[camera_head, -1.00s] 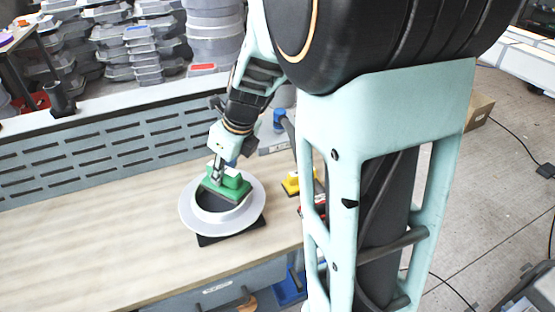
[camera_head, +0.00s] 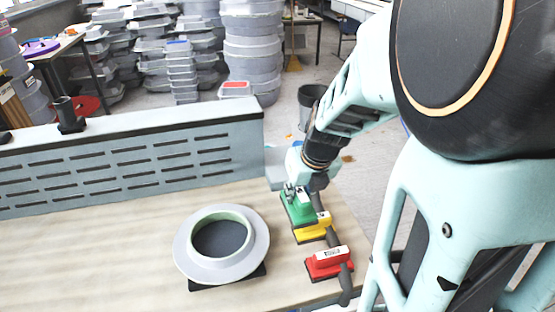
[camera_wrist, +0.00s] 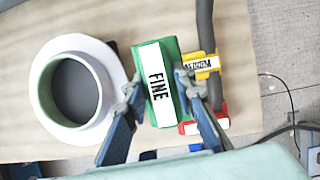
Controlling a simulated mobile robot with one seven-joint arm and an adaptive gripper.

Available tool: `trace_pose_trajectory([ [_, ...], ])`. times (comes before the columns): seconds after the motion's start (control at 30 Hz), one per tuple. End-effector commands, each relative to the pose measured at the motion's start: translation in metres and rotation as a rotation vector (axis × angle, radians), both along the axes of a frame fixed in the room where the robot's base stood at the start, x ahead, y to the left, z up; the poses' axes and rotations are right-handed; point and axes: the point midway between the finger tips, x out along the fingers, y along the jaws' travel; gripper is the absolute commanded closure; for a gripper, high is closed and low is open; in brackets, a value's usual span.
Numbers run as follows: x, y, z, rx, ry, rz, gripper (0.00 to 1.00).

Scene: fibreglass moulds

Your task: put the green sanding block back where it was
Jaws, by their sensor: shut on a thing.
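The green sanding block (camera_head: 301,212) has a white label reading FINE. It also shows in the wrist view (camera_wrist: 172,52), between the two fingers. My gripper (camera_head: 297,189) is shut on it, and the fingers in the wrist view (camera_wrist: 155,92) lie along its two sides. The block is at the right part of the bench, just behind the yellow sanding block (camera_head: 313,232). I cannot tell whether its underside touches the bench. The red sanding block (camera_head: 328,263) stands in front of the yellow one.
A pale round mould (camera_head: 183,245) with an open centre sits on a black pad on the bench (camera_head: 90,255), left of the blocks. A dark hose (camera_head: 345,285) runs along the blocks' right side. A slotted panel (camera_head: 130,160) lines the back. The bench's left is clear.

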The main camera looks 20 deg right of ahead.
Motion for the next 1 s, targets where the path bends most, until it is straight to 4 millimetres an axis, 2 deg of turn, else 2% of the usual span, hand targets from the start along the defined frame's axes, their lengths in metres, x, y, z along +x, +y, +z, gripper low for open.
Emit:
trace_pose_trajectory([
  [0.17,0.000,-0.005,-0.002,0.003,-0.006,-0.032,0.98],
  [0.27,0.007,-0.009,-0.008,0.003,-0.004,-0.039,0.98],
  [0.7,0.086,-0.040,-0.046,0.003,-0.003,-0.039,0.98],
  [0.8,0.099,-0.044,-0.067,0.004,0.000,-0.039,0.98],
  [1.0,0.119,-0.051,-0.090,0.004,-0.003,-0.037,0.98],
])
